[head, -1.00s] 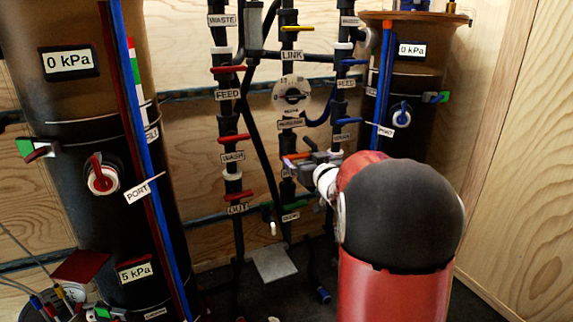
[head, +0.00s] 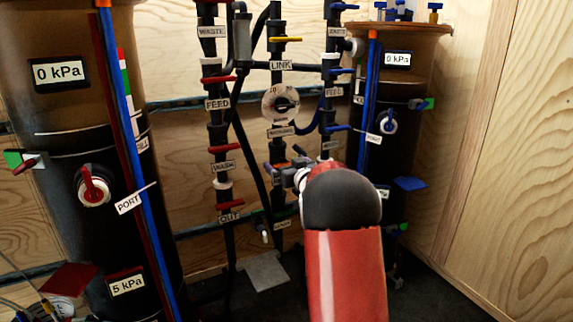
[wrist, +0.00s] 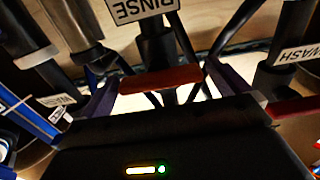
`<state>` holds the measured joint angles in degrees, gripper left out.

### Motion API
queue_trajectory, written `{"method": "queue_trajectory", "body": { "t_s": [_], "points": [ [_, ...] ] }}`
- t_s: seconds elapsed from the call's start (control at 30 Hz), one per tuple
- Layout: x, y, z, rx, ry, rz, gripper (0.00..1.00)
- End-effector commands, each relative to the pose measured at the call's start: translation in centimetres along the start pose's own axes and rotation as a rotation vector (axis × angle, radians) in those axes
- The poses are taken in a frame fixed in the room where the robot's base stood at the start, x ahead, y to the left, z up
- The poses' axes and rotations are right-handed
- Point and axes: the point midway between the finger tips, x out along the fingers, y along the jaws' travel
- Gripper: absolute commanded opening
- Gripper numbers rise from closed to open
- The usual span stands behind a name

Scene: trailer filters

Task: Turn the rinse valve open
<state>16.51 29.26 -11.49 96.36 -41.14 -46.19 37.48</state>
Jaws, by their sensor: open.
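The rinse valve's red handle (wrist: 160,79) lies level across a dark pipe in the wrist view, beside an upside-down RINSE label (wrist: 142,10). My gripper (wrist: 157,92) is open, with one purple finger on each side of the handle. The handle's ends are close to the fingers; I cannot tell whether they touch. In the head view my gripper (head: 284,172) is at the middle pipe, below the round dial. There my own arm and gripper hide most of the rinse valve.
The WASH label (wrist: 298,52) and another red handle (wrist: 296,107) are close on the right in the wrist view. Tall dark tanks stand at the left (head: 75,200) and right (head: 385,165) in the head view.

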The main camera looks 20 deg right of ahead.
Motion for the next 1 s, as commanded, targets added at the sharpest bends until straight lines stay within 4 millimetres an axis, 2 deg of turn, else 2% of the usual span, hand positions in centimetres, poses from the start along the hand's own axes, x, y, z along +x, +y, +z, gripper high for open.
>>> {"method": "queue_trajectory", "body": {
  "t_s": [0.17,0.5,0.77,1.0],
  "points": [
    [-0.01,-0.01,-0.01,0.000,0.000,0.000,1.00],
    [-0.02,-0.02,-0.01,0.000,0.000,0.000,0.57],
    [-0.02,-0.03,0.11,-0.029,0.001,0.000,0.57],
    [-0.02,-0.10,0.28,-0.154,0.003,0.000,0.57]
  ]
}}
